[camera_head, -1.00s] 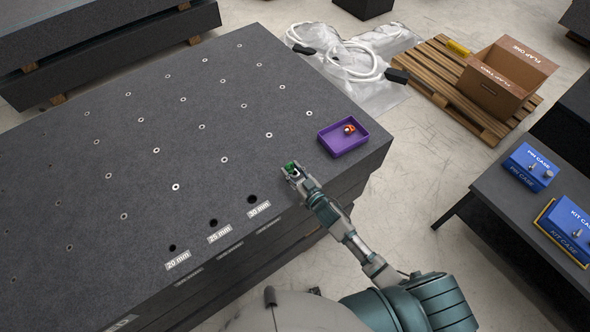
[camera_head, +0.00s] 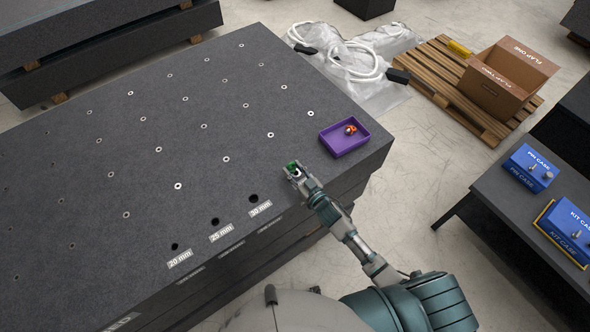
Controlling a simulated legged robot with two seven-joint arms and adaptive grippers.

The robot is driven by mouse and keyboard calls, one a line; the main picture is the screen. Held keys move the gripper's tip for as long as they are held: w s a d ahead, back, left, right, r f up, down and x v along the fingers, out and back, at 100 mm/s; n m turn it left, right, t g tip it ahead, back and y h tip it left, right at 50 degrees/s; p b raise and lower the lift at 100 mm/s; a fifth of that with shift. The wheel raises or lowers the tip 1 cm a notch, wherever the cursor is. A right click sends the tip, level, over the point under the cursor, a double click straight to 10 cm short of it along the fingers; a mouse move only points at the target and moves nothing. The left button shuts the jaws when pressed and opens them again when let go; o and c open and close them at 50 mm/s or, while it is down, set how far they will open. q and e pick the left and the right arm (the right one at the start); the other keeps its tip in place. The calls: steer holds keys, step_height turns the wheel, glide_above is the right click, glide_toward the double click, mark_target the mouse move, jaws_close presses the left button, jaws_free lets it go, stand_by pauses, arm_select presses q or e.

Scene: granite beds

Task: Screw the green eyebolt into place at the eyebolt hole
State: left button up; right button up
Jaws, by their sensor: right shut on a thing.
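My right gripper (camera_head: 295,173) is shut on the green eyebolt (camera_head: 292,165) over the right front part of the granite bed (camera_head: 110,170). Only a small green part of the eyebolt shows; the fingers hide the rest. I cannot tell whether its shank is in a hole or above the surface. No open hole shows right under the gripper. Three larger dark holes lie to the left along the front edge, beside labels 20 mm (camera_head: 179,259), 25 mm (camera_head: 221,233) and 30 mm (camera_head: 261,208). My left gripper is out of view.
A purple tray (camera_head: 364,143) with a small orange-red item (camera_head: 350,130) stands on the bed's right corner. A side table (camera_head: 475,200) at right bears a blue pin case (camera_head: 528,168) and a blue kit case (camera_head: 568,228). A pallet (camera_head: 440,70) with a cardboard box (camera_head: 505,75) stands behind.

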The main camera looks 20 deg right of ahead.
mark_target(299, 176)
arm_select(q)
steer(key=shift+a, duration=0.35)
arm_select(e)
steer(key=shift+d, duration=0.15)
steer(key=shift+d+f, duration=0.1)
steer(key=shift+d, duration=0.5)
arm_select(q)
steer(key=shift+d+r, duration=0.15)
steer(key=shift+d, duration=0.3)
arm_select(e)
steer(key=shift+d, duration=0.1)
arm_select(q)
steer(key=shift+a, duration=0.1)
arm_select(e)
steer(key=shift+d, duration=0.25)
arm_select(q)
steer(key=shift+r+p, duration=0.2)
steer(key=shift+p, duration=0.2)
arm_select(e)
steer(key=shift+a, duration=0.1)
steer(key=shift+a, duration=0.1)
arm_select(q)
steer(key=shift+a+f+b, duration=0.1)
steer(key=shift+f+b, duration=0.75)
arm_select(e)
steer(key=shift+f, duration=1.3)
